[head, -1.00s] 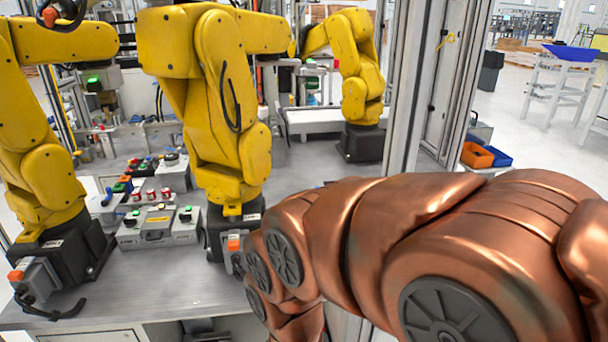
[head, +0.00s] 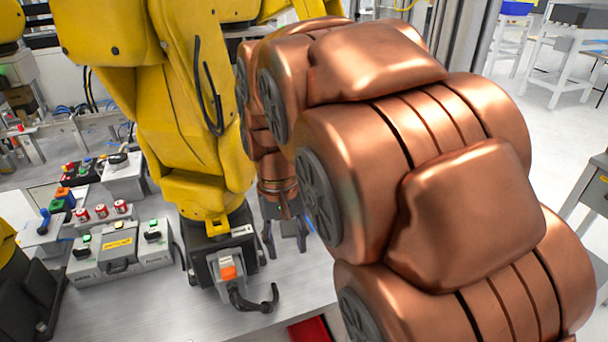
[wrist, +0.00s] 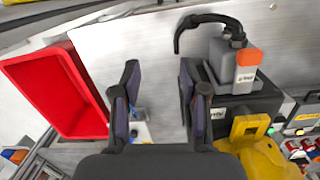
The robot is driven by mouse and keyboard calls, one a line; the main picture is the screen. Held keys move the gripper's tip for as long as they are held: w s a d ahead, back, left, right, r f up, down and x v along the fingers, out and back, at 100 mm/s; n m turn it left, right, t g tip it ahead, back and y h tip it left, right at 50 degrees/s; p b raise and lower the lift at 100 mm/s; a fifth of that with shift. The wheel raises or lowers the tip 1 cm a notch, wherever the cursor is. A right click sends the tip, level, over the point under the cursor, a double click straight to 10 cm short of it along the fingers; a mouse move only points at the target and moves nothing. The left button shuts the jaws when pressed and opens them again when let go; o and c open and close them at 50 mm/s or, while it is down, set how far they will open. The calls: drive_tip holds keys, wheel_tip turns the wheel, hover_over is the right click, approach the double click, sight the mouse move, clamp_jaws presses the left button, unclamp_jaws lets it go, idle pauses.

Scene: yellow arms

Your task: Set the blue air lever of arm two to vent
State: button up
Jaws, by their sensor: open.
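A small blue lever on a pale block (wrist: 139,127) shows between my gripper's fingers in the wrist view, further off than the fingertips; its setting is too small to read. A bit of blue (head: 307,218) shows beside my gripper in the head view, mostly hidden by my arm. My gripper (head: 285,238) is open and empty, pointing down to the right of the middle yellow arm's black base (head: 207,240). In the wrist view my gripper (wrist: 159,85) shows both fingers apart.
A grey box with an orange button (head: 229,272) and a black cable stands at the front of the base. A red bin (wrist: 62,88) lies beside the metal table. Grey control boxes (head: 118,248) and red cans (head: 101,211) are at left. The table's front is bare.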

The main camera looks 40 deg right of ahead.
drive_tip(key=w+d+m, duration=0.1)
drive_tip(key=w+d, duration=0.6)
drive_tip(key=w, duration=0.1)
drive_tip(key=w+d+m, duration=0.2)
drive_tip(key=w+d, duration=0.5)
drive_tip(key=w, duration=0.1)
drive_tip(key=w+d+m+t, duration=0.1)
drive_tip(key=w+d+m, duration=0.1)
drive_tip(key=w+d, duration=0.5)
drive_tip(key=shift+w+d+f, duration=0.2)
drive_tip(key=shift+w+d, duration=0.05)
drive_tip(key=shift+w, duration=0.3)
drive_tip(key=shift+w+d+f, duration=0.2)
drive_tip(key=shift+w+d, duration=0.05)
drive_tip(key=shift+f+p, duration=1)
drive_tip(key=shift+f, duration=2.85)
clamp_jaws()
